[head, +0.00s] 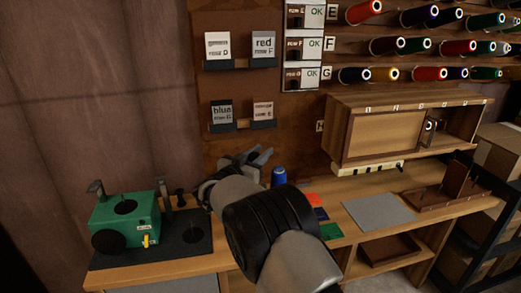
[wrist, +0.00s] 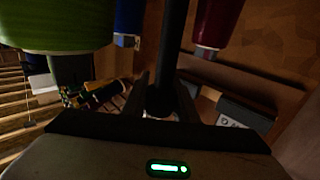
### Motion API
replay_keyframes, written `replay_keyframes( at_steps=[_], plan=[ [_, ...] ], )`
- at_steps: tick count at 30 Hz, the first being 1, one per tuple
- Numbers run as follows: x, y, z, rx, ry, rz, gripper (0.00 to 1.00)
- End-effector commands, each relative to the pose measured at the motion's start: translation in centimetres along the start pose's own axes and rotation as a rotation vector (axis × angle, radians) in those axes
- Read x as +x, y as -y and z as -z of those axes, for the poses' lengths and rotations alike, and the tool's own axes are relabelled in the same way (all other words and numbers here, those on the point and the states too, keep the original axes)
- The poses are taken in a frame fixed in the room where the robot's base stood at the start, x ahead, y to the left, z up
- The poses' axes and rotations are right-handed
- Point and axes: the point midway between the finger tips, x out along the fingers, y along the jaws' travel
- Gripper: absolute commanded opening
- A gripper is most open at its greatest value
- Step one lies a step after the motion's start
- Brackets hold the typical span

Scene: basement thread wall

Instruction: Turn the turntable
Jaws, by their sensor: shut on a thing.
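My gripper (head: 257,157) is over the workbench in the middle of the head view. In the wrist view my gripper (wrist: 163,92) is shut on an upright black post (wrist: 173,45). A large green spool (wrist: 55,25), a blue spool (wrist: 128,20) and a dark red spool (wrist: 215,25) stand around the post. The blue spool also shows just right of my gripper in the head view (head: 279,176). I take these to be on the turntable, but its disc is hidden behind my arm in the head view and cannot be made out in the wrist view.
A green machine (head: 130,222) with a yellow lever stands on a dark base at the bench's left. Coloured cards (head: 320,213) and a grey mat (head: 378,212) lie to the right. A wooden cabinet (head: 390,135) hangs above them, below rows of thread spools (head: 430,74).

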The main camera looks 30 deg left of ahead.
Motion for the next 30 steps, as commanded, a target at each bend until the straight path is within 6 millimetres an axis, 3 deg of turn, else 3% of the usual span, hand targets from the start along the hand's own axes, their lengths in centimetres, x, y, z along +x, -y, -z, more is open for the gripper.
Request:
replay_keyframes(
  at_steps=[19,20,23,30],
  plan=[
    [0.01,-0.14,-0.04,0.001,0.0,-0.029,0.0],
    [0.02,-0.14,-0.03,0.001,0.0,-0.029,0.28],
    [0.02,-0.14,-0.02,0.001,0.0,-0.029,0.45],
    [0.01,-0.13,0.0,0.001,-0.001,-0.029,0.45]
  ],
)
